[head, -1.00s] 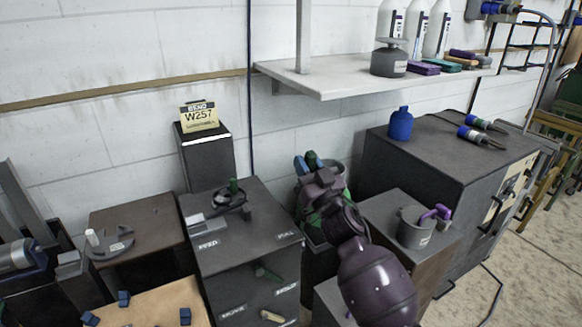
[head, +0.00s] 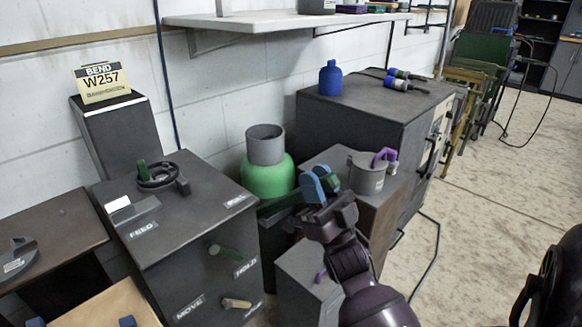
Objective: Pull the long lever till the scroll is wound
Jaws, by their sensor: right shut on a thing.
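A dark green bar (head: 277,206) runs behind and left of the fingertips. It appears to be the long lever, but the gripper hides where they meet. The dark box (head: 180,215) has a FEED label, a ring-shaped fitting with a green grip (head: 142,172) on top, and a green handle (head: 222,250) and a tan handle (head: 236,303) by the HOLD and MOVE labels on its front. I cannot make out a scroll.
A green container with a grey collar (head: 266,178) stands just behind the bar. A grey pot with a purple handle (head: 368,172) is close to the right. A large dark cabinet (head: 370,110) and a wall shelf (head: 275,20) are behind. Open floor lies right.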

